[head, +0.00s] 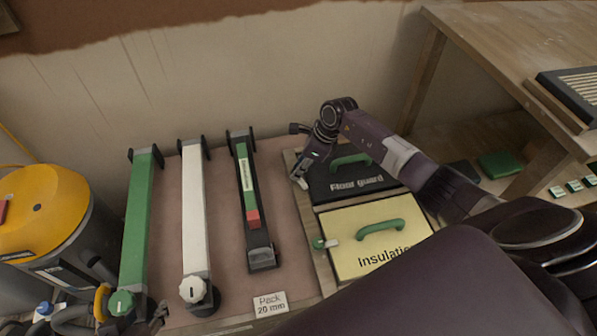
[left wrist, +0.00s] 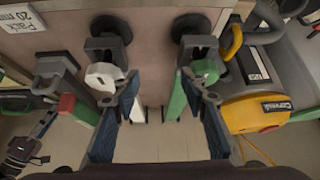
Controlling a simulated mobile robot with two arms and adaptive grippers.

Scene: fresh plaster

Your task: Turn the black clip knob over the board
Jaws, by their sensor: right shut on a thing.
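The black board (head: 375,181) marked "Floor guard" lies at the middle right in the head view and has a green handle. My right gripper (head: 305,176) is at its left edge, shut on the black clip knob. The fingers hide the knob, and I cannot tell how it is turned. A small pale piece shows at the fingertips. My left gripper (left wrist: 158,86) is open and empty in the left wrist view, its fingers apart near a white knob (left wrist: 104,76) and a green knob (left wrist: 207,70).
A yellow board (head: 350,225) marked "Insulation" lies in front, with a green knob (head: 318,243) at its left edge. Green (head: 138,220), white (head: 195,220) and black (head: 261,257) bars lie to the left. A yellow vacuum (head: 45,215) stands far left, a wooden bench (head: 500,50) right.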

